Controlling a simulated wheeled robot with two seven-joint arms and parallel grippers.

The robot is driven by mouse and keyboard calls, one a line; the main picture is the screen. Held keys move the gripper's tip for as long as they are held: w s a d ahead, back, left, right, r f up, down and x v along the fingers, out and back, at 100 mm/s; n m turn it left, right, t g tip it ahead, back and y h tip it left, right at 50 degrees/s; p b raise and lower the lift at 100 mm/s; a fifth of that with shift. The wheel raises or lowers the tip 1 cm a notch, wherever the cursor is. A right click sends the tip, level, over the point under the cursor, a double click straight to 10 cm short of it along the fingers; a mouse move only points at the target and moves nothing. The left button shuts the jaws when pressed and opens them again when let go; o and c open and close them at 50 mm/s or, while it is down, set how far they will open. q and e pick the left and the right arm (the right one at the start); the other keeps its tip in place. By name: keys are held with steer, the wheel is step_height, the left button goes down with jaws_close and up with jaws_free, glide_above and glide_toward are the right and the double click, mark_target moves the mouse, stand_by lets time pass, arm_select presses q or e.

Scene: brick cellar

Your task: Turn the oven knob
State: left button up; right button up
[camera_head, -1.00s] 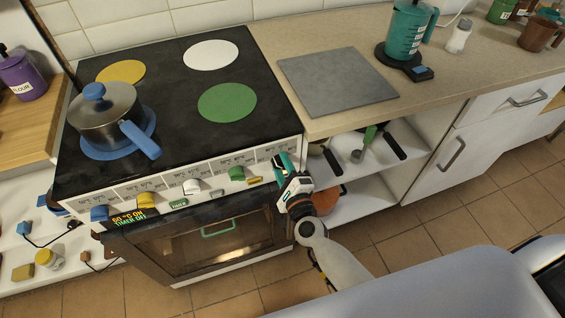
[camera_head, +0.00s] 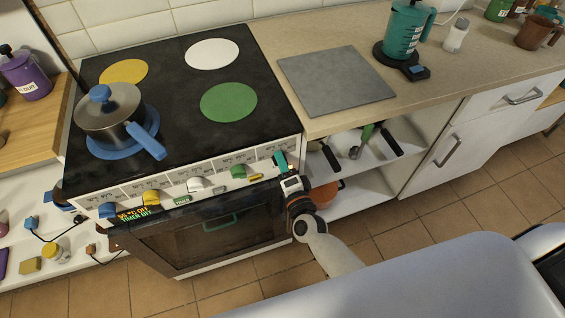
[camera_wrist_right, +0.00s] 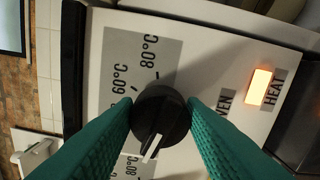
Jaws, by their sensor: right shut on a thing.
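The stove with its oven (camera_head: 222,230) stands at the left in the head view. My right gripper (camera_head: 280,160) is at the right end of the front knob panel (camera_head: 225,165). In the right wrist view its two green fingers are closed on the sides of the black oven knob (camera_wrist_right: 160,118). The knob's white pointer line points down and slightly left there. Labels for 60°C and 80°C are beside the knob. An orange HEAT lamp (camera_wrist_right: 260,87) is lit. In the head view the gripper hides the knob. My left gripper is not in view.
Coloured knobs line the panel. A pot (camera_head: 108,112) sits on the blue burner. An open shelf (camera_head: 345,160) with utensils is right of my gripper.

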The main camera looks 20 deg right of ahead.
stand_by(0.4)
steer(key=o, duration=1)
steer(key=s+b, duration=0.1)
steer(key=s, duration=1.1)
steer(key=shift+d, duration=0.2)
steer(key=shift+f, duration=0.1)
